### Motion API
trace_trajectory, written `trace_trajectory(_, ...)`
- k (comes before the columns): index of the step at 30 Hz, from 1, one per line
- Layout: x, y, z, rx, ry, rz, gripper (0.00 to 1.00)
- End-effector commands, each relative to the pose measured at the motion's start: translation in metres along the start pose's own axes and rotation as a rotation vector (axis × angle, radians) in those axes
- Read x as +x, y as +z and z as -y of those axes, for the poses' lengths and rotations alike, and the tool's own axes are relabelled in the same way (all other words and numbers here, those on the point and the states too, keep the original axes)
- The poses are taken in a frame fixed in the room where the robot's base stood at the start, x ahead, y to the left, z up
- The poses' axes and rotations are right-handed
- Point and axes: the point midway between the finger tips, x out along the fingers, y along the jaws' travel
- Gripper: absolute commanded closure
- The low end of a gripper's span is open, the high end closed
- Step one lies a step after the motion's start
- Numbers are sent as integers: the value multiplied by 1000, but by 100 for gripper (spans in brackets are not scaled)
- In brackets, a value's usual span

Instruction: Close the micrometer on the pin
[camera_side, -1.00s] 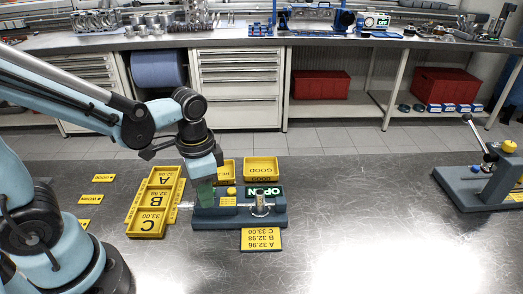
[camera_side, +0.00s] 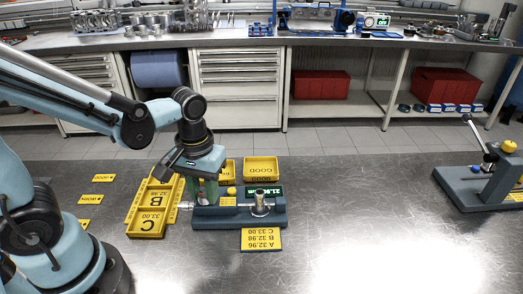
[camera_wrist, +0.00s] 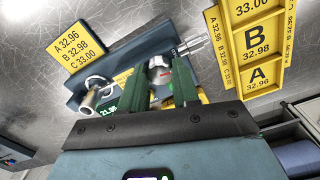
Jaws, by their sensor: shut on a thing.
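The micrometer (camera_side: 235,218) is a dark blue-grey bench unit in the middle of the table. Its display (camera_side: 265,191) shows small green digits that look like 21.96 mm. The pin (camera_side: 260,204), a silver upright cylinder, stands at the micrometer's right part; it shows in the wrist view (camera_wrist: 92,96) as a hollow metal piece. My gripper (camera_side: 203,192) is over the micrometer's left end. In the wrist view its green fingers (camera_wrist: 162,68) are shut on the silver thimble (camera_wrist: 158,73), one on each side. The exact contact with the pin is too small to tell.
A yellow A/B/C tray (camera_side: 147,226) lies left of the micrometer. Another fixture with a lever (camera_side: 490,185) stands far right. The table between is clear.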

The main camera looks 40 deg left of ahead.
Motion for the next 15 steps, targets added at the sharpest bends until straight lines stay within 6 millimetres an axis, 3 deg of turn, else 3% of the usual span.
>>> trace_trajectory(15,0,-1,0,-163,3,-5,100)
